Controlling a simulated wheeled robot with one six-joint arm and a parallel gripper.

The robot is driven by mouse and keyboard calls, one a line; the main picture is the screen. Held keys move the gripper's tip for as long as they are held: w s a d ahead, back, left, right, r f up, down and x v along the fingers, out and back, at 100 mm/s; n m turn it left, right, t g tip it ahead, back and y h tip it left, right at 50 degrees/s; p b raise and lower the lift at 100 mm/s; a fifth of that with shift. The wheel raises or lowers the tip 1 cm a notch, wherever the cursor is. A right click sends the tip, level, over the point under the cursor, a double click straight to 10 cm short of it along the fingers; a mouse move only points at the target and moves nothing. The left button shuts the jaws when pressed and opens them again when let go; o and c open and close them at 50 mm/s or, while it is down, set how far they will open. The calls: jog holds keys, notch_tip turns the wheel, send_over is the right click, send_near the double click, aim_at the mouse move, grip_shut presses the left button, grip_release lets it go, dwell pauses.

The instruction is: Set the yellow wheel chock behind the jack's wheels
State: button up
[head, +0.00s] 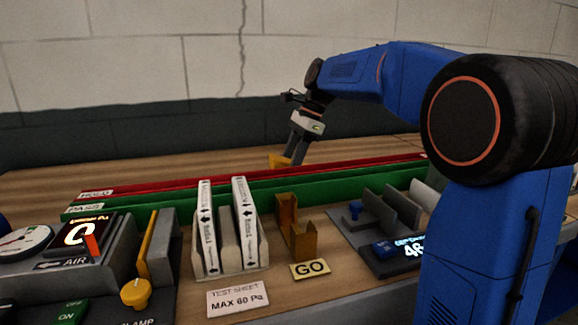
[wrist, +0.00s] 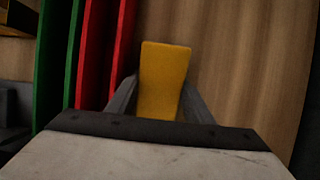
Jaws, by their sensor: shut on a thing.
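My gripper (head: 292,157) is shut on a yellow block (wrist: 163,75), which could be the wheel chock. In the wrist view the block stands between the two grey fingers (wrist: 160,108) and extends past them. In the head view only a small part of the yellow block (head: 279,161) shows at the fingertips, just behind the red rail. I cannot tell whether it touches the wooden bench. No jack or jack wheels can be made out in either view.
Long red (head: 140,186) and green (head: 155,203) rails marked HOLD and PASS cross the bench (head: 50,180). In front stand white boxed filters (head: 207,225), an orange-brown GO gauge (head: 297,240), an air gauge unit and a clamp. Bare wood lies behind the rails.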

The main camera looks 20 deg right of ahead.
jog(key=shift+f, duration=0.1)
jog(key=o, duration=1)
